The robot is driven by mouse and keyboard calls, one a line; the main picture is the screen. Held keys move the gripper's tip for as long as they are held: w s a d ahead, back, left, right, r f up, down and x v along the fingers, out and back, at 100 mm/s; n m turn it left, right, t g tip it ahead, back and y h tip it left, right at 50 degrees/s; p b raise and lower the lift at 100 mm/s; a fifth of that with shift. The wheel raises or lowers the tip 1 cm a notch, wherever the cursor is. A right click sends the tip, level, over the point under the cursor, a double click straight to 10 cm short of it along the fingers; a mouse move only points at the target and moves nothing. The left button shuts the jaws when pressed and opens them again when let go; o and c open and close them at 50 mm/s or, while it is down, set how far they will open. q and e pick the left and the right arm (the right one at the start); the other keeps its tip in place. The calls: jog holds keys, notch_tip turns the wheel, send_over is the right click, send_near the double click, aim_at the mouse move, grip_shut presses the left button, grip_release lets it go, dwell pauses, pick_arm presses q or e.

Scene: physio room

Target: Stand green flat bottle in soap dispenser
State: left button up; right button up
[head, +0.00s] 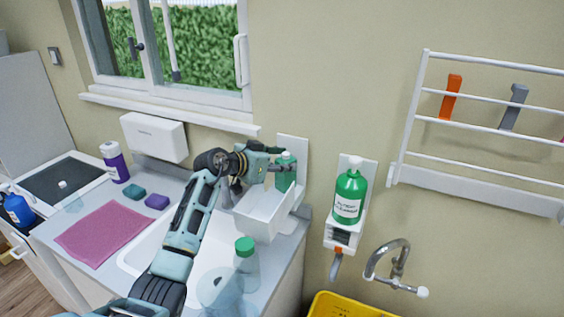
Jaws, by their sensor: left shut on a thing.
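The green flat bottle (287,179) is upright, with a pale cap, in front of a white wall plate that looks like the soap dispenser's back (299,150). My left gripper (282,168) reaches it from the left and is shut on it. The bottle's base is partly hidden by a white open box (261,222), so I cannot tell whether it rests in the dispenser. My right gripper is not in view.
A second wall dispenser (341,237) holds a round green bottle (350,194). A clear bottle with a green cap (246,265) stands by the sink. A tap (386,262), yellow crate (345,305) and wall rack (480,192) are at right. A pink cloth (103,232) lies left.

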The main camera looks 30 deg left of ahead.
pick_arm(q)
jog(key=o, duration=1)
jog(key=shift+d, duration=0.1)
jog(key=shift+c, duration=0.2)
jog(key=shift+o, duration=0.6)
jog(key=b+v, duration=0.2)
jog(key=v, duration=1)
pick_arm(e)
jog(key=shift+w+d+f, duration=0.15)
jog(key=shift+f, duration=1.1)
